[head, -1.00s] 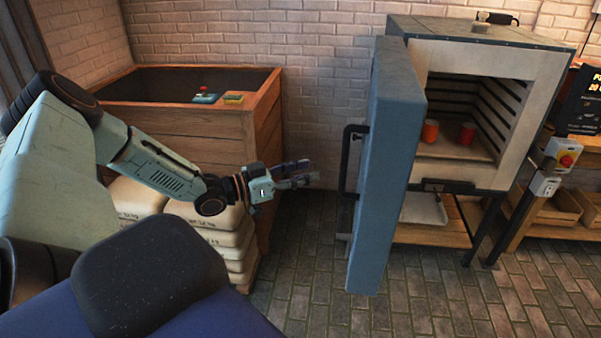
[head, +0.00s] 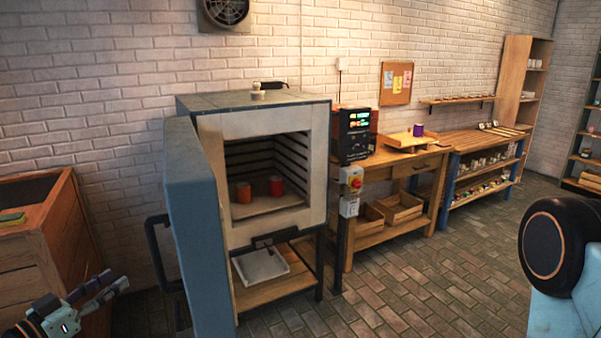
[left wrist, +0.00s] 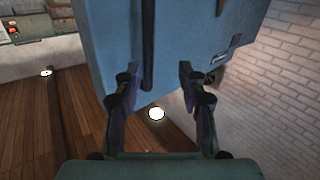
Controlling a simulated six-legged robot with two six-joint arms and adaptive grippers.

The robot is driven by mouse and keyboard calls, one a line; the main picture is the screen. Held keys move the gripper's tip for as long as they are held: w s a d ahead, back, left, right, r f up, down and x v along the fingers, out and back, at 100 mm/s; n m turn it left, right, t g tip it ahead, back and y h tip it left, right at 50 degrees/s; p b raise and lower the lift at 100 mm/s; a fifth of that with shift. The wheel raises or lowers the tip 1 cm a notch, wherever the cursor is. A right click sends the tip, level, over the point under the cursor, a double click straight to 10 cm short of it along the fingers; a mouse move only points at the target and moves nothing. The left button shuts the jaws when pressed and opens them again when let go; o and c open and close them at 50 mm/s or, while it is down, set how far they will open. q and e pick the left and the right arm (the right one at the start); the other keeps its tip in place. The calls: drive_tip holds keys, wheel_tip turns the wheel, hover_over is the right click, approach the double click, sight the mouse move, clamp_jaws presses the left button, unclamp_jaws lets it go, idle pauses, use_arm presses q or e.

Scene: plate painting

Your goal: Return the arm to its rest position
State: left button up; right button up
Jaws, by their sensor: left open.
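My left gripper (head: 98,288) is at the lower left of the head view, open and with nothing between its fingers. It is left of the blue kiln door (head: 205,225) and its black handle (head: 153,255), apart from them in this view. In the left wrist view the two fingers of the gripper (left wrist: 160,88) stand apart. The blue door (left wrist: 185,45) fills the space beyond them. My right arm shows only in part at the right edge; its gripper is out of view.
A wooden bin (head: 50,245) is at the left. A workbench (head: 400,165) and shelves (head: 515,85) line the wall. The brick floor (head: 420,270) at front right is clear.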

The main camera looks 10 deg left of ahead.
use_arm(q)
drive_tip(key=s+d+f+n+g+y+b, duration=0.35)
drive_tip(key=d+f+n+g+b, duration=0.3)
drive_tip(key=d+f, duration=1)
drive_tip(key=s+d+f+m+g+b, duration=0.1)
drive_tip(key=s+d+f+g+b, duration=0.1)
drive_tip(key=s+f, duration=0.6)
drive_tip(key=s+d+f+m+g+y+b, duration=0.1)
drive_tip(key=s+f+g+b, duration=0.4)
drive_tip(key=s, duration=0.6)
drive_tip(key=s+d+f+m+g+y+b, duration=0.1)
drive_tip(key=s+d+f+g+b, duration=0.2)
drive_tip(key=s+f+b, duration=0.3)
drive_tip(key=s+f, duration=0.4)
drive_tip(key=f, duration=0.1)
drive_tip(key=shift+d+f, duration=0.35)
drive_tip(key=shift+f, duration=0.05)
drive_tip(key=shift+g, duration=0.25)
